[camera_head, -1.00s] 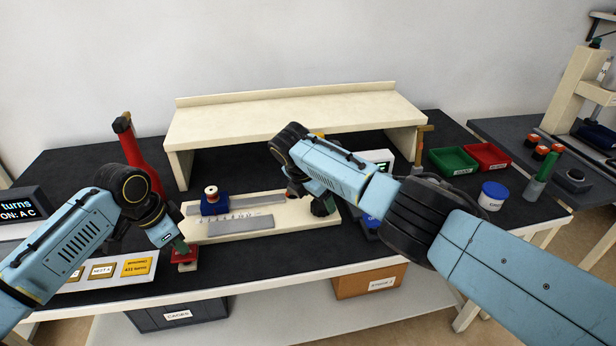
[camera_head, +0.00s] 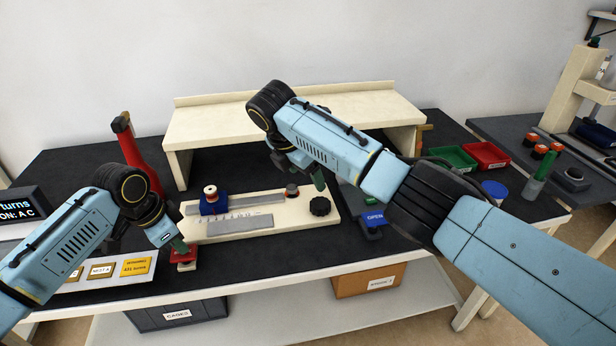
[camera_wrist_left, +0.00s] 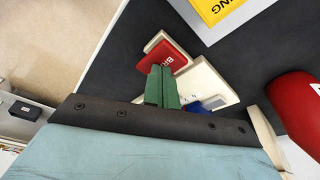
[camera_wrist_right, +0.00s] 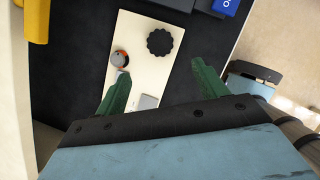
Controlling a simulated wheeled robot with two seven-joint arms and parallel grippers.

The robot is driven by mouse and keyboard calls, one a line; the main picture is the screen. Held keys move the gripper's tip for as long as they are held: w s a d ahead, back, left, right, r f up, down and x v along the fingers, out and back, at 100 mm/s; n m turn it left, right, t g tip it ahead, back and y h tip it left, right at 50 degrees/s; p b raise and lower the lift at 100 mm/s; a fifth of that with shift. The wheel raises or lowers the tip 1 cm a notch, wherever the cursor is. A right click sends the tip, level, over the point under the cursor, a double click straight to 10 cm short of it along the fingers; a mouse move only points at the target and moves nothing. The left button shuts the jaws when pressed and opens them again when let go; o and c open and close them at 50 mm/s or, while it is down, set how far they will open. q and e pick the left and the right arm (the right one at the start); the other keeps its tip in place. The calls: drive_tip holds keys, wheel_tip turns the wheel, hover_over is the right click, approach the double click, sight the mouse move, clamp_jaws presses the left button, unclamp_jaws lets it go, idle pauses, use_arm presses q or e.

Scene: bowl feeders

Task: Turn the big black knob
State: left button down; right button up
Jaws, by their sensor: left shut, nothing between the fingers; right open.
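The big black knob (camera_head: 320,206) is scalloped and sits at the right end of a cream board (camera_head: 250,232). In the right wrist view the knob (camera_wrist_right: 160,42) lies beyond the fingertips, clear of both. My right gripper (camera_wrist_right: 160,85) is open and empty, above the board and apart from the knob; in the head view it hangs behind the knob. My left gripper (camera_head: 182,246) is shut at the red block (camera_head: 183,256) on the table's front left. In the left wrist view its green fingers overlap the edge of the red block (camera_wrist_left: 165,55); contact is unclear.
A smaller grey and orange knob (camera_head: 292,190) is on the board left of the black one. A blue slider block (camera_head: 213,205) sits on the grey rail. A blue box marked OPEN (camera_head: 374,217) is right of the board. A cream shelf (camera_head: 300,115) stands behind.

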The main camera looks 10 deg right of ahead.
drive_tip(key=a+m+y, duration=0.1)
drive_tip(key=m, duration=0.1)
drive_tip(key=m+t+y, duration=0.2)
drive_tip(key=m+y, duration=0.2)
drive_tip(key=m, duration=1.4)
approach(321, 203)
drive_tip(key=x, duration=0.8)
drive_tip(key=shift+w+a+f, duration=0.1)
drive_tip(key=shift+f, duration=0.15)
drive_tip(key=shift+c, duration=0.3)
drive_tip(key=c, duration=0.9)
drive_tip(key=shift+m, duration=0.3)
